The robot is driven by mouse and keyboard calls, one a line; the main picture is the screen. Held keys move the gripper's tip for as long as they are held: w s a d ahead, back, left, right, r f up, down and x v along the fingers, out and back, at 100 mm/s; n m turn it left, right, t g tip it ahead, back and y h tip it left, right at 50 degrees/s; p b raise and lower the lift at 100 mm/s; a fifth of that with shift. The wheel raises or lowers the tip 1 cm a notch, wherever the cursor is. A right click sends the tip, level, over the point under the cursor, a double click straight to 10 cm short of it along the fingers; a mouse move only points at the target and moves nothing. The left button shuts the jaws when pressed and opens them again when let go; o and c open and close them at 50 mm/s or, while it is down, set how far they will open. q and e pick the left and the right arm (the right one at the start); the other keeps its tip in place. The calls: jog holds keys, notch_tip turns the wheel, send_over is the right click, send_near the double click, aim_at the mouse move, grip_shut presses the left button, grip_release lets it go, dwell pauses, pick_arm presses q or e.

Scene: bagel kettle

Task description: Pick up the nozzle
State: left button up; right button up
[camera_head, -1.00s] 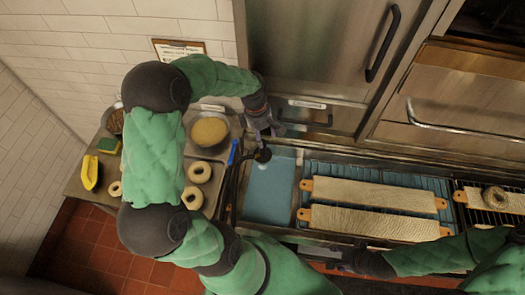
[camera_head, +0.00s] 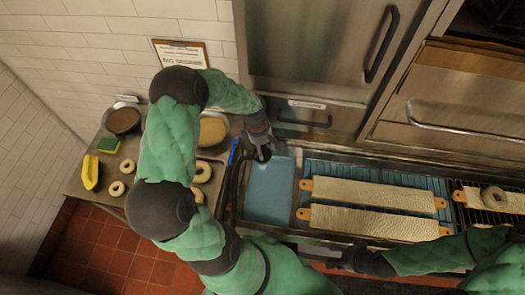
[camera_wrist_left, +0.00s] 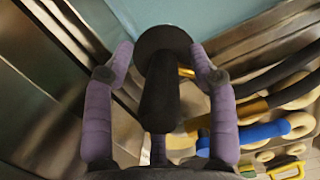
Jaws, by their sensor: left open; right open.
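The nozzle is black with a round disc head and a thick handle. In the left wrist view the nozzle (camera_wrist_left: 160,95) lies between the two purple fingers of my left gripper (camera_wrist_left: 162,58), which is open around it. I cannot tell whether the fingers touch it. In the head view my left gripper (camera_head: 264,150) is over the upper left corner of the blue water basin and mostly hides the nozzle. My right gripper (camera_head: 343,263) is open at the front edge of the counter, away from the nozzle.
The blue water basin (camera_head: 268,198) lies below the left gripper. Cloth-covered boards (camera_head: 370,193) lie to its right. A blue-handled tool (camera_head: 232,151) is close on the left, with several bagels and bowls beyond. Steel cabinet fronts (camera_head: 305,50) stand behind.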

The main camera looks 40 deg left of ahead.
pick_arm(q)
grip_shut()
jog(key=shift+r, duration=0.1)
jog(key=shift+r, duration=0.65)
jog(key=s+d+r+p, duration=0.1)
jog(key=s+d+r, duration=0.1)
jog(key=s+r, duration=1.1)
jog(key=shift+s+r, duration=0.3)
jog(key=shift+s, duration=0.1)
jog(key=shift+d, duration=0.1)
